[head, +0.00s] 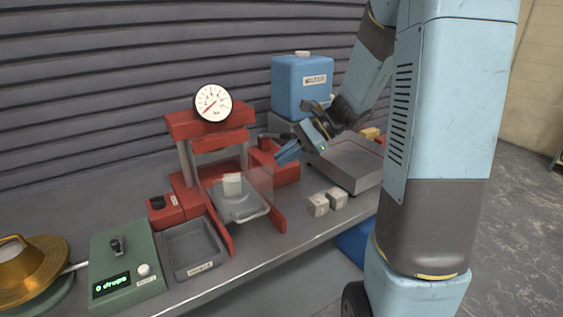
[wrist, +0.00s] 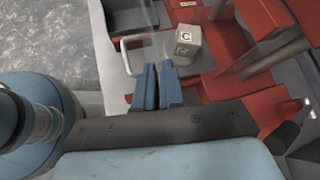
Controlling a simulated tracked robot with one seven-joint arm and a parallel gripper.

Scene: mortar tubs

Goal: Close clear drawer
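The drawer (head: 236,208) is a pale grey tray with a bar handle (head: 252,216), standing out at the front of the red press (head: 196,122). A see-through panel (head: 262,181) stands at its right side. A pale cube (head: 232,184) rests at the drawer's back; in the wrist view this cube (wrist: 187,41) carries a letter C. The drawer's handle (wrist: 127,54) also shows in the wrist view. My gripper (head: 283,155) is to the right of and above the drawer, apart from the handle. In the wrist view my gripper's blue fingers (wrist: 159,66) are together with nothing between them.
Two pale cubes (head: 327,202) sit on the bench right of the press. A grey box (head: 350,168) and a blue water tank (head: 301,86) stand farther right. An empty grey bin (head: 191,250) and a green control box (head: 125,270) are at left.

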